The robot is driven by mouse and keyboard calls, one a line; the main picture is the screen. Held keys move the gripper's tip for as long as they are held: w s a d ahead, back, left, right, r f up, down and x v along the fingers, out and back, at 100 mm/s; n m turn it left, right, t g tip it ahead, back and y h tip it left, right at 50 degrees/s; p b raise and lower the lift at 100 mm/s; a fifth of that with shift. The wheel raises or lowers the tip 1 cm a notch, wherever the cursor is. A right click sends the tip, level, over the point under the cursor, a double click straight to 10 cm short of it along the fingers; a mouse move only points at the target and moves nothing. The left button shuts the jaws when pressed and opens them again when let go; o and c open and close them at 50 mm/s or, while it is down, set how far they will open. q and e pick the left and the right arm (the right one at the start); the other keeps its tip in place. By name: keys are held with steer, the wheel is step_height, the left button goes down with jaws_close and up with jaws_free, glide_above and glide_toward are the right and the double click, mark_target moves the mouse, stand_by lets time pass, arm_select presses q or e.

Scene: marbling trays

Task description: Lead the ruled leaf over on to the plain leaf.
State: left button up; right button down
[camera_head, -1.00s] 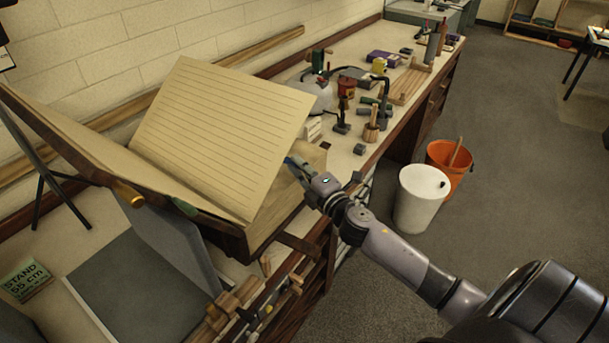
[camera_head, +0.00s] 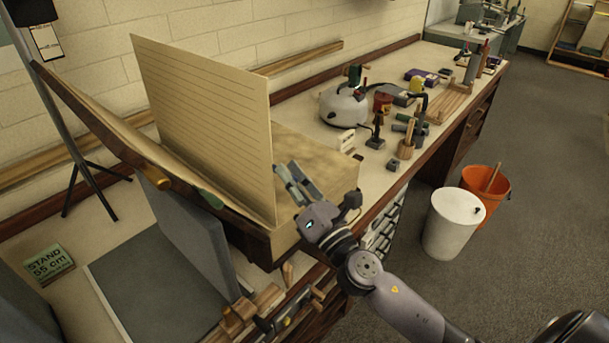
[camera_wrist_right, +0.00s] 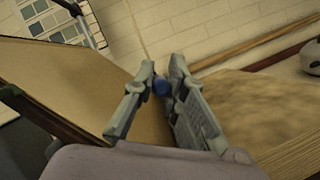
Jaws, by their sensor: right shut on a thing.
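On the left, a sloping beige surface (camera_head: 112,115), probably the plain leaf, rests along the book's left board, partly hidden behind the ruled leaf. My left gripper is not in view.
Mottled book pages (camera_head: 315,160) lie at the right. A grey upright panel (camera_head: 190,245) and a green "STAND 55 cm" sign (camera_head: 50,264) are in front at left. A kettle (camera_head: 345,105) and several tools stand behind on the bench. White (camera_head: 452,225) and orange (camera_head: 497,195) buckets stand on the floor.

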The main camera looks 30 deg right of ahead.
steer(key=shift+s+a+f+n+y+b, duration=0.1)
steer(key=shift+s+a+n+y+b, duration=0.2)
steer(key=shift+a+n, duration=0.35)
steer(key=shift+s+a+f+n+y+b, duration=0.1)
steer(key=shift+s+a+n+y, duration=0.2)
steer(key=shift+a+n, duration=0.35)
steer(key=shift+s+a+f+n+y+b, duration=0.1)
steer(key=shift+s+a+n+y+b, duration=0.1)
steer(key=shift+a+n+y, duration=0.35)
steer(key=shift+a, duration=0.1)
steer(key=c, duration=1.6)
jaws_free()
steer(key=shift+r, duration=0.1)
steer(key=shift+s, duration=0.1)
steer(key=v, duration=1.2)
steer(key=shift+a, duration=0.1)
